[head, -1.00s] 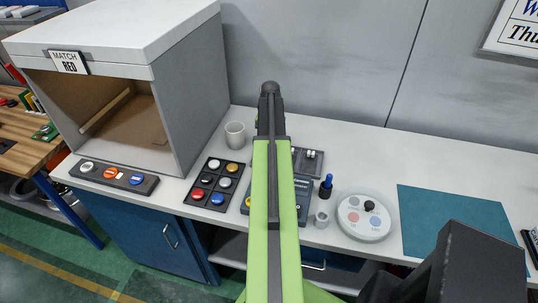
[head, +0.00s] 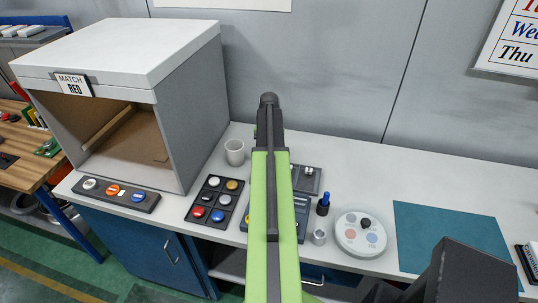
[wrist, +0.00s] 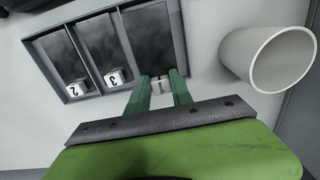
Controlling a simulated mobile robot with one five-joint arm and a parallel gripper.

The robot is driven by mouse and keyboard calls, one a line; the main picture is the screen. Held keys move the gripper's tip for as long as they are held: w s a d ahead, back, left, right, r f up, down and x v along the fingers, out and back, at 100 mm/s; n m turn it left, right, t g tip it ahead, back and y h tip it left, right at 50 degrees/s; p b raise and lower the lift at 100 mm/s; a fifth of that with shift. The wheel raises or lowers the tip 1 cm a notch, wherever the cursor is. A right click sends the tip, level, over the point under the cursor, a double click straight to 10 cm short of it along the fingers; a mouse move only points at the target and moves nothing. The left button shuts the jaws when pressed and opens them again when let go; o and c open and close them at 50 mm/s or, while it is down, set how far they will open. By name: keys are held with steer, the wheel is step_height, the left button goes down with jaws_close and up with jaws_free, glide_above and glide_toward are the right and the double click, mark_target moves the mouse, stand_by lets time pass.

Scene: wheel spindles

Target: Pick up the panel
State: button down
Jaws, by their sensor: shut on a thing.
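In the wrist view, a grey rack (wrist: 67,97) holds dark, smoky panels side by side, each with a small white numbered tab. Panel 2 (wrist: 62,57) and panel 3 (wrist: 103,45) lie in their slots to the left. Panel 1 (wrist: 150,35) lies in the right-hand slot. My gripper (wrist: 161,84) has its two green fingers on either side of panel 1's white tab and is shut on it. I cannot tell whether the panel is lifted. In the head view, my arm hides the gripper and most of the rack (head: 306,180).
A white mug (wrist: 268,55) stands close right of the rack, and left of my arm in the head view (head: 235,152). A booth (head: 190,110) stands left.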

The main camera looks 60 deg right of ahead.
steer(key=s+r+p, duration=0.6)
steer(key=s+r, duration=0.1)
steer(key=s, duration=0.4)
steer(key=w+a, duration=0.1)
steer(key=a, duration=0.9)
steer(key=w+a, duration=0.1)
steer(key=a, duration=0.3)
steer(key=shift+w+a+r, duration=0.25)
steer(key=shift+w+a, duration=0.1)
steer(key=shift+a, duration=0.05)
